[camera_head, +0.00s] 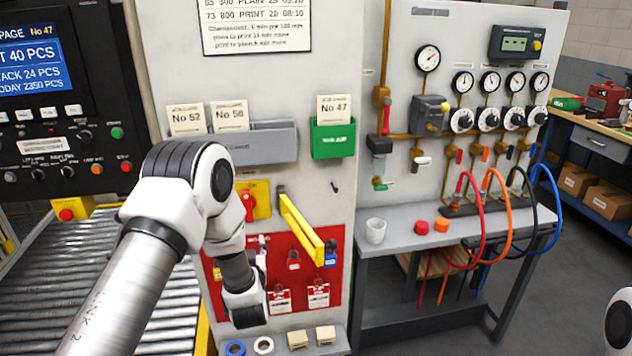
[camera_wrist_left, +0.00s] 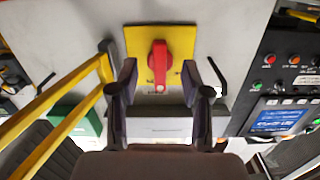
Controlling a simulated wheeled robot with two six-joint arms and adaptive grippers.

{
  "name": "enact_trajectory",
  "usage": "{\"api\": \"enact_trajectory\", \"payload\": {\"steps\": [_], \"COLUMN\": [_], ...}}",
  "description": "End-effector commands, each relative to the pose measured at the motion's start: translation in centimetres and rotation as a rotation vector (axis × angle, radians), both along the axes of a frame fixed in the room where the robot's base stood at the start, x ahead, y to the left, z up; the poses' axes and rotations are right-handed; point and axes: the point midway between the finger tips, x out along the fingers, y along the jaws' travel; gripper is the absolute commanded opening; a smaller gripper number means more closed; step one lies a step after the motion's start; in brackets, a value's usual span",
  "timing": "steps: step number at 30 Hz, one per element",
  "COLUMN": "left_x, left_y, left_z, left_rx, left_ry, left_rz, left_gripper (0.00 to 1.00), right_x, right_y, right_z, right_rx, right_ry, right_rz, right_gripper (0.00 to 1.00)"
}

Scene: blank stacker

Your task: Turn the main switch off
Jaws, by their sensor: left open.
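The main switch has a red handle (camera_head: 248,204) on a yellow plate (camera_head: 263,193), mounted on the light panel. In the left wrist view the handle (camera_wrist_left: 158,62) stands upright in the picture on its yellow plate (camera_wrist_left: 134,42). My left gripper (camera_wrist_left: 159,76) is open, with its dark fingers apart on either side of the handle's line. No contact with the handle shows, and the gap in depth is hard to judge. In the head view my left arm covers the area left of and below the switch, and the fingers cannot be made out. My right gripper is out of view.
A yellow bar (camera_head: 301,229) juts out just right of the switch. A red lockout board (camera_head: 330,268) with padlocks and tags is below. A grey holder (camera_head: 262,143) and green holder (camera_head: 333,138) are above. The black control panel (camera_head: 70,160) is left.

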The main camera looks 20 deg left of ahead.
Motion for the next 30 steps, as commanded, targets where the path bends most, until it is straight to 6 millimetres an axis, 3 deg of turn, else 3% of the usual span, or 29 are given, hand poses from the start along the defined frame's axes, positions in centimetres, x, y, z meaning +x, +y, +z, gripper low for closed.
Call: {"api": "enact_trajectory", "payload": {"steps": [1,3,5,18,27,28,30], "left_x": [0.7,1.1,1.4,7.3,7.9,7.9,7.9], "left_y": [0.6,0.9,1.0,4.5,4.9,4.9,4.8], "left_z": [3.6,5.9,6.6,6.4,6.2,6.2,6.2], "left_rx": [-0.005,-0.009,-0.01,-0.01,-0.01,-0.01,-0.01], "left_ry": [-0.041,-0.071,-0.083,-0.08,-0.079,-0.079,-0.079], "left_rz": [0.012,0.018,0.018,0.014,0.014,0.014,0.014], "left_gripper": [0.48,0.48,0.48,0.48,0.48,0.41,0.16], "right_x": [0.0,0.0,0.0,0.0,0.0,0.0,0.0], "right_y": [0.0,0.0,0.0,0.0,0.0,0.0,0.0], "right_z": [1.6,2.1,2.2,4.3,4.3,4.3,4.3], "right_rx": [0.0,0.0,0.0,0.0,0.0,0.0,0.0], "right_ry": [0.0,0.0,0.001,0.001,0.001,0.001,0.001], "right_rz": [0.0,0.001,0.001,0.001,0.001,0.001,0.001], "right_gripper": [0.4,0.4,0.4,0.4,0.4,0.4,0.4]}}
